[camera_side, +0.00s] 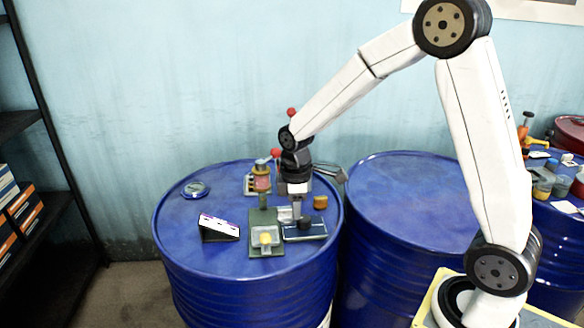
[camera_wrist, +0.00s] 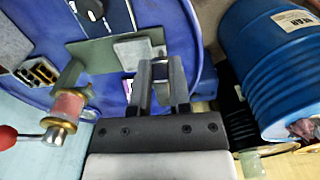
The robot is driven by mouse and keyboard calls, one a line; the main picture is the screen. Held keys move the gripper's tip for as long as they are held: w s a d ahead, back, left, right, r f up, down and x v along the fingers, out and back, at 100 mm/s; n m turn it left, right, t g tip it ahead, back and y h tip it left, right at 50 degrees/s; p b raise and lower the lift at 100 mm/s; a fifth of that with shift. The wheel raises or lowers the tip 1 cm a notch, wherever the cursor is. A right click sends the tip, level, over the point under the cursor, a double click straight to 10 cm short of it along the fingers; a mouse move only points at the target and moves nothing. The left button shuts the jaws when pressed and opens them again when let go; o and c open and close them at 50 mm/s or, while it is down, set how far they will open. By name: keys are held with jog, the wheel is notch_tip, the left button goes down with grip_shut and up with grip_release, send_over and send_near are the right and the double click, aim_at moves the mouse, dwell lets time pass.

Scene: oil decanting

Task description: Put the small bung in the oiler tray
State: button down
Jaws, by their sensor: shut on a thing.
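My gripper (camera_side: 297,214) points down over the blue drum top, just behind a dark blue tray (camera_side: 318,231), which I take for the oiler tray. It also shows in the wrist view (camera_wrist: 160,68), its fingers shut with a narrow gap between them. I take what they hold to be the small bung, but it is mostly hidden and its shape is unclear. A small black piece (camera_side: 306,222) shows beside the fingertips, at the tray; I cannot tell whether it touches them. A separate orange-brown bung (camera_side: 320,201) stands behind and right of the tray.
A green base plate (camera_side: 258,216) lies left of the gripper, with a clear box holding something yellow (camera_side: 266,239). A pink glass oiler (camera_side: 262,180) stands behind it. A tilted white-topped block (camera_side: 220,228) and a round lid (camera_side: 195,189) lie left. The drum's front is clear.

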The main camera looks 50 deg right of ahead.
send_over(274, 236)
jog(key=s, duration=0.1)
notch_tip(274, 236, down, 6)
jog(key=shift+s+a+r, duration=0.1)
jog(key=shift+a, duration=0.05)
jog(key=shift+w+f, duration=0.35)
jog(key=shift+f, duration=0.05)
jog(key=shift+w+f, duration=0.25)
jog(key=shift+f, duration=1.6)
jog(key=shift+f, duration=0.1)
jog(key=c, duration=0.6)
grip_release()
